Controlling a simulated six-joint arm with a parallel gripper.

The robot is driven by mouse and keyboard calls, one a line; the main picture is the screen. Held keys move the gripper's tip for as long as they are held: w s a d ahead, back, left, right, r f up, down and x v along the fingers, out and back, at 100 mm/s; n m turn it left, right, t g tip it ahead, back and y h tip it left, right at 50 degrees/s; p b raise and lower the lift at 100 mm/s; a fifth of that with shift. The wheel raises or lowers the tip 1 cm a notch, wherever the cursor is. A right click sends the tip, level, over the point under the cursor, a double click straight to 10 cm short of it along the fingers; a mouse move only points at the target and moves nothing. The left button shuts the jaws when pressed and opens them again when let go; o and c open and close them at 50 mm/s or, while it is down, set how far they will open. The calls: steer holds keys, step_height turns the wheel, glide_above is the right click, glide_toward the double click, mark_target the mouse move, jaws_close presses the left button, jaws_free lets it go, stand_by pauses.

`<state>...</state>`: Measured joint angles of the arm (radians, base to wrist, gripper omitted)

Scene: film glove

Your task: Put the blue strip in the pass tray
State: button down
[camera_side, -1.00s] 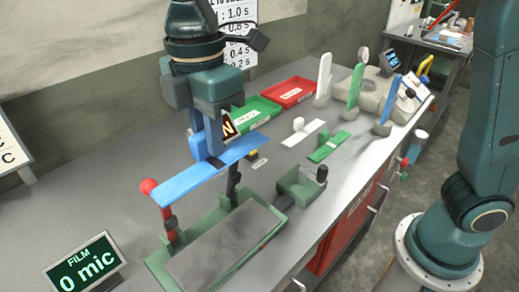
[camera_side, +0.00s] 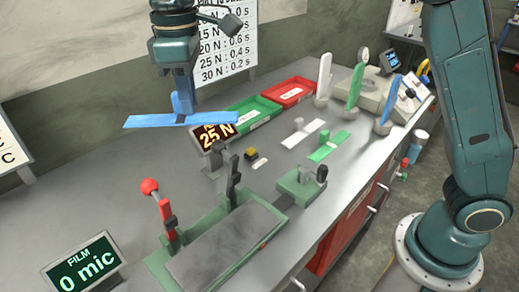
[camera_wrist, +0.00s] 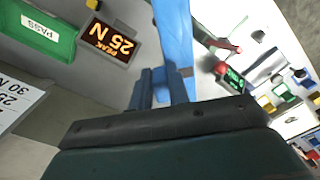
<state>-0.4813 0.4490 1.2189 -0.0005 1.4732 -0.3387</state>
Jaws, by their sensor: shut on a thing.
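The blue strip (camera_side: 165,121) is long and flat and hangs level in the air in the side view. My gripper (camera_side: 183,112) is shut on it near its middle, above the back of the bench. In the wrist view the blue strip (camera_wrist: 176,45) runs up from between the fingers of my gripper (camera_wrist: 165,90). The green pass tray (camera_side: 252,112) stands at the back, to the right of the strip, and looks empty where it shows. In the wrist view the pass tray (camera_wrist: 42,32) carries a PASS label at upper left.
A red tray (camera_side: 289,92) stands beyond the green one. A display (camera_side: 215,133) reading 25 N stands near the strip's right end. A green fixture (camera_side: 222,245) with a red-knobbed lever (camera_side: 160,205) is in front. White and green strips (camera_side: 328,146) lie on the bench.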

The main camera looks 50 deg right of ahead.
steer(key=w+d+m, duration=0.6)
steer(key=w+m, duration=0.1)
steer(key=w, duration=0.1)
steer(key=m, duration=2)
glide_above(247, 121)
step_height(247, 121, down, 3)
steer(key=shift+d+f, duration=0.1)
steer(key=shift+f, duration=0.1)
steer(key=shift+f, duration=0.3)
steer(key=shift+f, duration=9.7)
steer(key=shift+f, duration=0.1)
steer(key=c, duration=1.3)
jaws_free()
steer(key=shift+c, duration=0.2)
